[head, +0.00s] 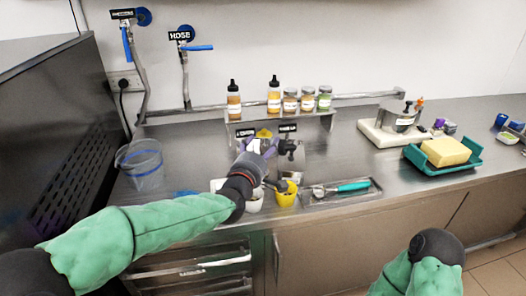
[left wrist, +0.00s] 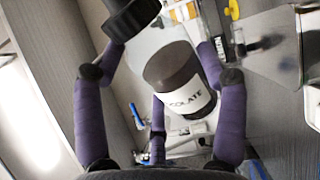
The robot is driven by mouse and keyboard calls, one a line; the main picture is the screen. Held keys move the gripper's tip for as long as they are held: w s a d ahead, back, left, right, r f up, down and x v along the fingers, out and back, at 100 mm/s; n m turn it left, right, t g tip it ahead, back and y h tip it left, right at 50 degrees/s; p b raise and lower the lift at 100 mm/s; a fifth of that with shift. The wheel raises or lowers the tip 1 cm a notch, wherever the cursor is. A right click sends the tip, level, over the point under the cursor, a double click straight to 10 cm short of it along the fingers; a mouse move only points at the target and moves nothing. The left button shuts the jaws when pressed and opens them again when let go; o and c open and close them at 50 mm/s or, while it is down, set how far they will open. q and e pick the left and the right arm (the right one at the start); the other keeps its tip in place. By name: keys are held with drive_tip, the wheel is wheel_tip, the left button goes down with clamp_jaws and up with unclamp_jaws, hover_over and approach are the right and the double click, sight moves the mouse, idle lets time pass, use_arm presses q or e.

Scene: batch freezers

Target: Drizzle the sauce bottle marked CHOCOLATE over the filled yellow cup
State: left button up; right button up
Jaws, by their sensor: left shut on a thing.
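In the left wrist view, my left gripper (left wrist: 165,55) has its purple fingers closed around a clear bottle (left wrist: 183,72) with dark sauce inside. Its white label reads "...COLATE", and its black cap (left wrist: 130,18) points to the upper left. In the head view, my left gripper (head: 262,148) is above the counter and hides most of the bottle. A yellow cup (head: 287,199) stands below and to the right of it, with a dark shape across its top; its contents are unclear. My right arm shows at the lower right, with its gripper out of view.
A white cup (head: 255,203) stands left of the yellow cup, partly behind my arm. A metal tray (head: 342,197) with a teal-handled scoop (head: 352,186) lies to the right. Several sauce bottles and jars line the back shelf (head: 300,114). A clear bucket (head: 140,163) stands at left.

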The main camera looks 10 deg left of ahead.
use_arm(q)
drive_tip(key=shift+r+n, duration=0.15)
drive_tip(key=shift+n, duration=0.15)
drive_tip(key=shift+r+n+b, duration=0.3)
drive_tip(key=shift+r+n, duration=0.15)
drive_tip(key=shift+n, duration=0.05)
drive_tip(key=shift+r+n, duration=0.75)
drive_tip(key=shift+n, duration=0.35)
drive_tip(key=shift+r+n, duration=0.6)
drive_tip(key=shift+n, duration=0.55)
drive_tip(key=shift+r+n, duration=0.6)
drive_tip(key=shift+n, duration=0.55)
